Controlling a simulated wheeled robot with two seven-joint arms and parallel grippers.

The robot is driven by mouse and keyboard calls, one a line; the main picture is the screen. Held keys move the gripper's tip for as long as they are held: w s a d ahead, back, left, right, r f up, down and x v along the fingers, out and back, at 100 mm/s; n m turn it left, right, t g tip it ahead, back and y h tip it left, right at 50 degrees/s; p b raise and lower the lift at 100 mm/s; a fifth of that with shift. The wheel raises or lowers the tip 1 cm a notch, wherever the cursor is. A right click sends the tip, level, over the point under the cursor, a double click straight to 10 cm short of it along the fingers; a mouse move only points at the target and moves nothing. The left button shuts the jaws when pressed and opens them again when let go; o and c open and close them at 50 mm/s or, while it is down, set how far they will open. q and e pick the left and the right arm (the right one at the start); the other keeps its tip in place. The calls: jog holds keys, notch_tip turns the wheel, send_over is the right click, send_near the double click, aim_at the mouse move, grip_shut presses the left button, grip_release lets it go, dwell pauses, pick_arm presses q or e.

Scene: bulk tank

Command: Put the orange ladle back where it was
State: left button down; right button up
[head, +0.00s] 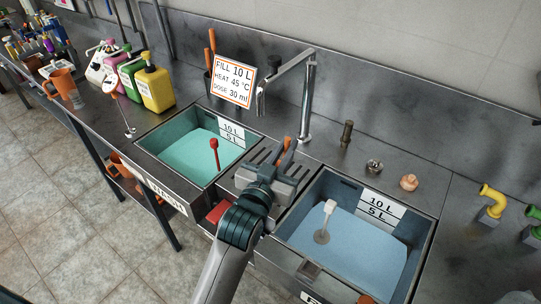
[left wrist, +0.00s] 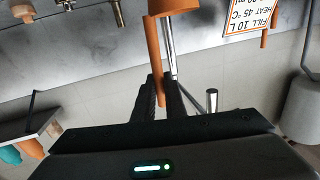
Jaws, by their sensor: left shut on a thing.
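My left gripper (head: 283,148) is over the metal strip between the two basins. It is shut on the orange ladle (head: 290,143), of which only a small orange part shows in the head view. In the left wrist view the left gripper (left wrist: 162,95) has its dark fingers on either side of the orange ladle (left wrist: 154,45), which extends up past the fingertips. A dark holder (head: 208,84) with orange handles standing in it is at the back, left of the sign. My right gripper is not in view.
The left basin (head: 172,132) holds green liquid and a red-headed tool; the right basin (head: 425,228) holds blue liquid and a white-headed tool. A tall faucet (head: 308,95) stands behind the gripper. A sign (head: 232,80) and a yellow jug (head: 155,88) stand further left.

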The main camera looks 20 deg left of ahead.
pick_arm(q)
jog(key=w+a+f+p, duration=0.1)
jog(key=w+a+f, duration=0.3)
jog(key=w+a, duration=0.1)
jog(key=shift+s+f, duration=0.1)
jog(key=shift+f, duration=0.05)
notch_tip(320, 180, down, 4)
jog(key=shift+a+r+p, duration=0.1)
jog(key=shift+p, duration=0.75)
jog(key=shift+f, duration=0.25)
jog(key=c, duration=1.8)
grip_release()
